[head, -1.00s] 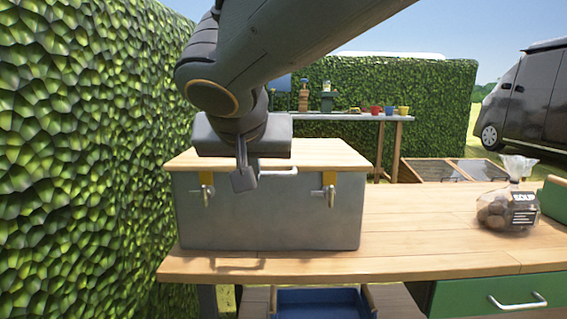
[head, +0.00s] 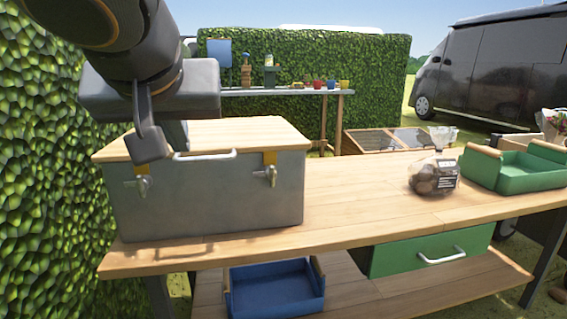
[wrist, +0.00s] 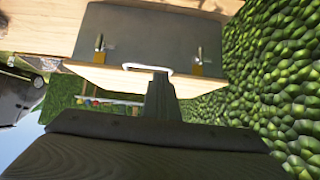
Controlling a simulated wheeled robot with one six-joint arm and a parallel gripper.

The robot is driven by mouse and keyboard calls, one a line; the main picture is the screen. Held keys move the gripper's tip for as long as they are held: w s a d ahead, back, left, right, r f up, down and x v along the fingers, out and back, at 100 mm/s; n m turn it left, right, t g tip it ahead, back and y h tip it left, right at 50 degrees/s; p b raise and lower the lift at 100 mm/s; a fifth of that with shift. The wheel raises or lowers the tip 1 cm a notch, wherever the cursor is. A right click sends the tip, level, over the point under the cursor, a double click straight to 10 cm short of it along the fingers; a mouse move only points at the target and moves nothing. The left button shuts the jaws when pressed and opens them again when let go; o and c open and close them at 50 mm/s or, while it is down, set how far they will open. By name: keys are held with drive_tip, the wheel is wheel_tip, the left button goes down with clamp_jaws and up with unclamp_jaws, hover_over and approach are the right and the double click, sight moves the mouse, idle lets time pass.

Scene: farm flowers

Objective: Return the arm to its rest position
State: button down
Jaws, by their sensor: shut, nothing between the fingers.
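My gripper (head: 160,146) is shut and empty. In the head view it hangs at the upper left, in front of the grey metal box with a wooden lid (head: 215,205). It overlaps the lid's front edge in the picture; I cannot tell whether it touches. In the wrist view my gripper (wrist: 161,88) points toward the white handle of the box (wrist: 147,69), and the box (wrist: 150,35) appears upside down. The lid is closed and both latches show on the front.
The box stands on a wooden workbench (head: 340,215). A bag of bulbs (head: 434,177) and a green tray (head: 515,172) stand to the right. A blue tray (head: 275,290) sits on the lower shelf. A hedge (head: 45,190) rises close on the left. The bench middle is clear.

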drive_tip(key=b+x, duration=0.1)
drive_tip(key=x, duration=0.8)
drive_tip(key=shift+s+d+f+b, duration=0.2)
drive_tip(key=shift+d+f+b, duration=0.05)
drive_tip(key=shift+f+b, duration=0.2)
drive_tip(key=shift+f, duration=0.1)
